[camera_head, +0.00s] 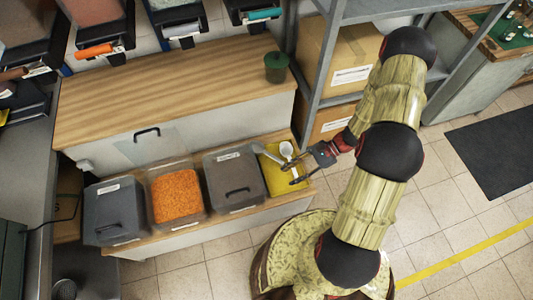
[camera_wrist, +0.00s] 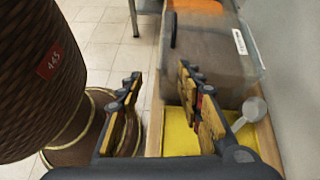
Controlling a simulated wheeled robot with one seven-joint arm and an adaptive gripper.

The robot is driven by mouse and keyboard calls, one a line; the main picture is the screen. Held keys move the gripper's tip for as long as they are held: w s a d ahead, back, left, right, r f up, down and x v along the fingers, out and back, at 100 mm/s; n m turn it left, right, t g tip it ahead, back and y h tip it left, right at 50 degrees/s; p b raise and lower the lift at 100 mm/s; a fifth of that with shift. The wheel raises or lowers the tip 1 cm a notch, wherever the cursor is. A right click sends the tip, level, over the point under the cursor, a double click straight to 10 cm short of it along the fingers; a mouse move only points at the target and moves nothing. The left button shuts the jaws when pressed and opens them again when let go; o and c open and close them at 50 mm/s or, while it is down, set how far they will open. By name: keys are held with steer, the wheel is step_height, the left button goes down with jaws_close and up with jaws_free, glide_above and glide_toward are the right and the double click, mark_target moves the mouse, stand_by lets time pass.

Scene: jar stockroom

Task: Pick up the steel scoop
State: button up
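The steel scoop (camera_head: 286,149) lies on a yellow mat (camera_head: 272,182) at the right end of the low shelf. In the wrist view its round bowl (camera_wrist: 255,108) shows at the right, with the handle running down and left toward my gripper. My gripper (camera_head: 292,172) is low over the mat's right part. In the wrist view my gripper (camera_wrist: 160,75) has its two fingers wide apart with nothing between them. The scoop is to the right of the right finger there, and part of its handle is hidden; I cannot tell whether they touch.
A grey lidded bin (camera_head: 235,180) stands just left of the mat, then a bin of orange grains (camera_head: 176,196) and another grey bin (camera_head: 115,210). A wooden counter (camera_head: 180,90) with a green cup (camera_head: 276,67) rises behind. A shelving rack with cardboard boxes (camera_head: 345,55) stands behind right.

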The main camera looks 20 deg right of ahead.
step_height(320, 180, down, 12)
steer(key=w+a+m+t+y, duration=0.1)
steer(key=w+m+t, duration=0.25)
steer(key=m, duration=0.25)
steer(key=m+t+h, duration=0.3)
steer(key=m+t, duration=0.2)
steer(key=t, duration=0.2)
glide_toward(269, 154)
steer(key=shift+v, duration=1.25)
steer(key=shift+w+a, duration=0.1)
steer(key=shift+w, duration=0.15)
steer(key=b+x, duration=0.3)
steer(key=x, duration=0.8)
steer(key=shift+w+a+f, duration=0.1)
steer(key=shift+a+f, duration=0.15)
steer(key=shift+c, duration=0.2)
jaws_close()
